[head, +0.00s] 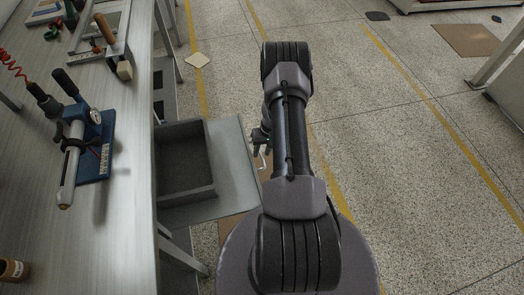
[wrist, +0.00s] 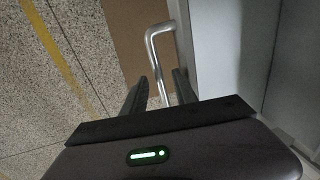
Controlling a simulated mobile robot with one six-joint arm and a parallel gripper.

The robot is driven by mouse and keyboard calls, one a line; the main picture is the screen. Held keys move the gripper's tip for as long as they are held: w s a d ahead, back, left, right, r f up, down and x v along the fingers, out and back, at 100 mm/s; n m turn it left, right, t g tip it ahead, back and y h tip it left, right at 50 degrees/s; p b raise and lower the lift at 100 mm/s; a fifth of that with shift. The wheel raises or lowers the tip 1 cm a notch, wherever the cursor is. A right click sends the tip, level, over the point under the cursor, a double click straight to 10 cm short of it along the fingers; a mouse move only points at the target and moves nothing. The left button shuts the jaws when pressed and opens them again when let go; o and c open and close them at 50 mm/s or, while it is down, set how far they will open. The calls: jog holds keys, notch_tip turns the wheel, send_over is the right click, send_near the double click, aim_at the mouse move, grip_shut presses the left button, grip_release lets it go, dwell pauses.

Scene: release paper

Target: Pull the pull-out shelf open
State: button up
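The pull-out shelf (head: 233,160) is a flat grey board at the side of the bench, below its top, and it sticks out past the bench edge. A dark open bin (head: 186,192) stands on it. A bent silver handle (head: 263,158) is at the shelf's outer edge; in the wrist view the handle (wrist: 153,52) runs down between my fingers. My gripper (wrist: 161,75) is open, with one finger on each side of the bar; I cannot tell whether either touches it. In the head view my gripper (head: 260,139) is partly hidden by my arm.
The bench (head: 120,225) fills the left, with a blue press tool (head: 97,150) on it. A brown patch (wrist: 130,35) lies on the floor below the handle.

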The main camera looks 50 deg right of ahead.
jog(key=shift+r, duration=0.1)
notch_tip(320, 180, up, 17)
jog(key=s+d+p, duration=0.2)
jog(key=p, duration=0.4)
jog(key=shift+d, duration=0.25)
